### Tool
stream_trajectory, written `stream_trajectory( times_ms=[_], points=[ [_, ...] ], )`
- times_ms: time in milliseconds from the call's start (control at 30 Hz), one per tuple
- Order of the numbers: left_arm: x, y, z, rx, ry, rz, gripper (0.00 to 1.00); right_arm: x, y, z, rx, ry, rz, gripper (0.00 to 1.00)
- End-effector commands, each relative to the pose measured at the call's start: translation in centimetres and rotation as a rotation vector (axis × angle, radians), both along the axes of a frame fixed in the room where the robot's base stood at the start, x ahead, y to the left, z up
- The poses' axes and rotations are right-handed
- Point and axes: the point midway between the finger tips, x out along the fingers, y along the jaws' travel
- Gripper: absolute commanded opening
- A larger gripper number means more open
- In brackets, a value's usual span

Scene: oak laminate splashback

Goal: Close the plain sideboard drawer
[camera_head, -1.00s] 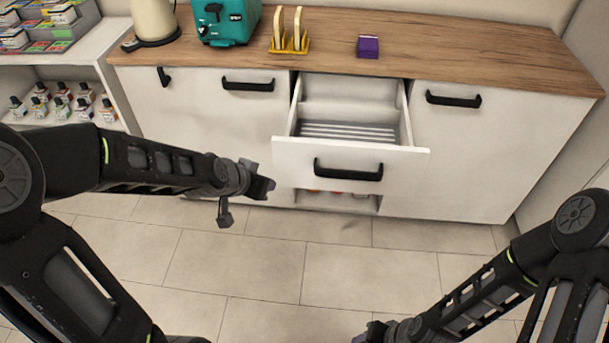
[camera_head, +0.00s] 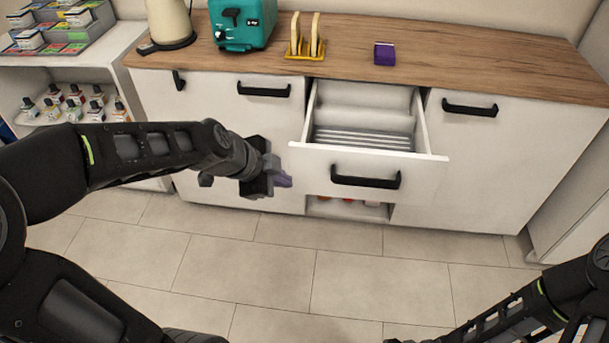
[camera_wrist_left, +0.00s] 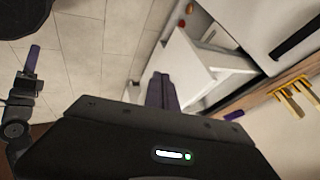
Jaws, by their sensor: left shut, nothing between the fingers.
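The plain white drawer (camera_head: 418,172) of the sideboard stands pulled out in the head view, with its ribbed inside showing. Its front carries a black bar handle (camera_head: 365,182). In the left wrist view the open drawer (camera_wrist_left: 188,68) lies beyond my fingertips. My left gripper (camera_head: 284,180) is shut and empty, just left of the drawer front and apparently apart from it. Its purple fingers show together in the left wrist view (camera_wrist_left: 160,92). My right arm comes in at the lower right of the head view. My right gripper (camera_wrist_left: 32,60) shows at the left wrist view's left edge; its opening is unclear.
The wooden worktop (camera_head: 470,70) holds a kettle (camera_head: 168,22), a teal appliance (camera_head: 242,25), a yellow toast rack (camera_head: 305,40) and a purple box (camera_head: 384,53). An open compartment (camera_head: 345,209) lies below the drawer. The tiled floor (camera_head: 250,260) in front is clear.

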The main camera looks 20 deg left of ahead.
Motion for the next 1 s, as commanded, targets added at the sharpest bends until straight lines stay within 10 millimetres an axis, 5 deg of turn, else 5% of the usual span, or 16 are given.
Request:
stream_trajectory(
  times_ms=[533,733,1000],
  points=[
    [5.1,-2.4,-7.8,-0.002,0.006,0.001,0.0,0.0,0.0,-1.3,0.0,0.0,0.0,0.36],
    [7.9,-1.6,-7.4,-0.001,0.001,0.001,0.0,0.0,0.0,-0.1,0.0,0.0,0.0,0.36],
    [9.0,-1.3,-7.5,-0.001,0.0,0.002,0.0,0.0,0.0,0.0,0.0,0.0,0.0,0.36]
  ],
)
